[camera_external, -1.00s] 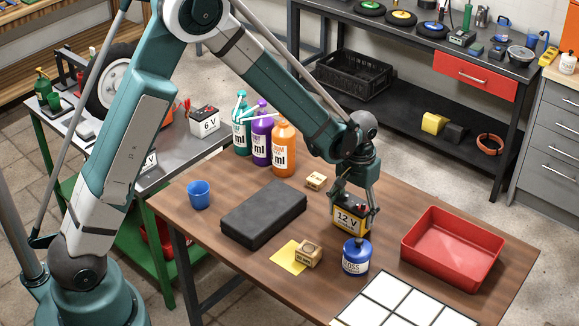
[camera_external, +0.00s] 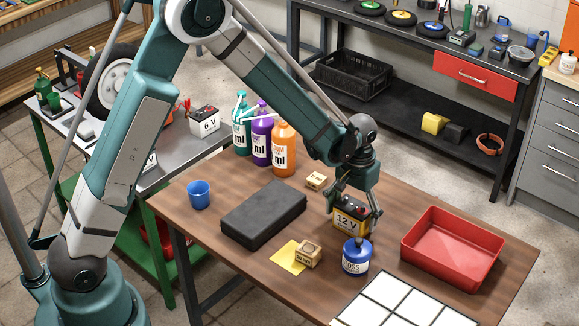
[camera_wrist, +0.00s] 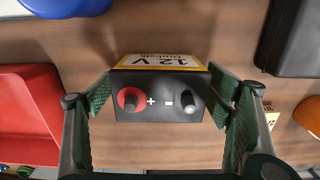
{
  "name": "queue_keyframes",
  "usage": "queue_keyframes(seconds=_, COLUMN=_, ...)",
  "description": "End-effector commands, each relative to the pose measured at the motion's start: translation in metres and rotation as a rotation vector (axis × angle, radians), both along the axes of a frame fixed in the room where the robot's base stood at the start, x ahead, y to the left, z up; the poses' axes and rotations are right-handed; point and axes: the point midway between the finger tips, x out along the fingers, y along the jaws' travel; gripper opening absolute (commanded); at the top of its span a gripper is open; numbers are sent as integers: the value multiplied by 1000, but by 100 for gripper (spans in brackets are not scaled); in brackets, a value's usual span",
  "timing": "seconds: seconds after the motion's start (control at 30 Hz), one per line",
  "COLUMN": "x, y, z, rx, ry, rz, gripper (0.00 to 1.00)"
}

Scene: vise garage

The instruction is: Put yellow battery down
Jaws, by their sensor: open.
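The yellow-labelled 12 V battery (camera_external: 351,219) stands upright on the brown wooden table (camera_external: 236,262), just behind a blue bottle (camera_external: 356,258). In the wrist view the battery (camera_wrist: 160,92) shows its black top with a red plus terminal and a dark minus terminal. My gripper (camera_external: 352,205) is over the battery with one finger on each side of it. In the wrist view my gripper (camera_wrist: 162,108) is open, with a narrow gap between each green finger pad and the battery. The battery's underside is hidden.
A red tray (camera_external: 453,249) is to the right and a black case (camera_external: 263,213) to the left. A small wooden block (camera_external: 308,254) sits by a yellow sheet (camera_external: 286,257). White tiles (camera_external: 402,302) lie at the front. Several bottles (camera_external: 284,150) stand at the back.

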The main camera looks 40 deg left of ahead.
Motion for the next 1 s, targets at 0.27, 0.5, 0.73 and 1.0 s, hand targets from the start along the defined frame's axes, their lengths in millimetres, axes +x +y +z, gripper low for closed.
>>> queue_keyframes(seconds=0.27, x=0, y=0, z=4, rx=0, ry=0, rz=0, gripper=78)
queue_keyframes(seconds=0.5, x=0, y=0, z=25, rx=0, ry=0, rz=0, gripper=78)
queue_keyframes(seconds=0.73, x=0, y=0, z=58, rx=0, ry=0, rz=0, gripper=78)
queue_keyframes(seconds=1.0, x=0, y=0, z=98, rx=0, ry=0, rz=0, gripper=78)
